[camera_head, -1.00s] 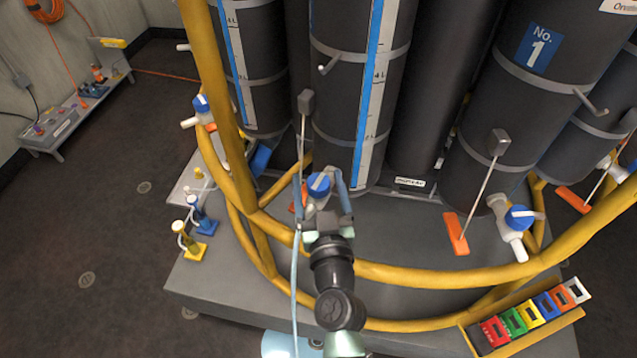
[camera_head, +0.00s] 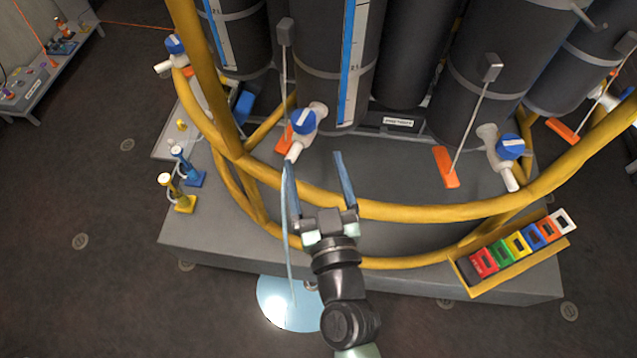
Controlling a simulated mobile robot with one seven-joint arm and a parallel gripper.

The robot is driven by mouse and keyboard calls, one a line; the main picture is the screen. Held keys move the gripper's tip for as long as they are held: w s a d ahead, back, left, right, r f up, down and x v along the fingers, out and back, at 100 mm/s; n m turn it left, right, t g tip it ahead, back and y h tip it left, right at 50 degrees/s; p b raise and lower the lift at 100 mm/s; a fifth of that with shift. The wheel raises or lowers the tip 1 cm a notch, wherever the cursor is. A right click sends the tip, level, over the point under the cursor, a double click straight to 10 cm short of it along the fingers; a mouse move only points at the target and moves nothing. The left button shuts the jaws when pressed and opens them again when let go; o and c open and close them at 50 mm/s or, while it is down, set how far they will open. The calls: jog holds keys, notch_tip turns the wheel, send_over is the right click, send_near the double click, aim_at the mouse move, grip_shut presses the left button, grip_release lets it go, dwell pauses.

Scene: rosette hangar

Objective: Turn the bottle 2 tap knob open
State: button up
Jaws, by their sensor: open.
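A blue tap knob (camera_head: 304,121) with a white mark sits on a white tap (camera_head: 295,150) at the foot of the middle dark bottle (camera_head: 347,65). No number shows on this bottle. My gripper (camera_head: 313,162) is open and empty, with its two blue fingers pointing toward this tap. The fingertips lie on the near side of the knob, apart from it; the left finger appears close to the spout, but whether it touches I cannot tell. Another blue tap knob (camera_head: 510,146) is on the right bottle (camera_head: 489,80).
A yellow ring rail (camera_head: 400,211) curves between my arm and the bottles. Orange pedals with rods stand beside the taps. A yellow rack of coloured tags (camera_head: 520,254) is at right. Blue and yellow small fittings (camera_head: 187,167) stand at left.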

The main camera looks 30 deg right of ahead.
jog(key=shift+v, duration=1.3)
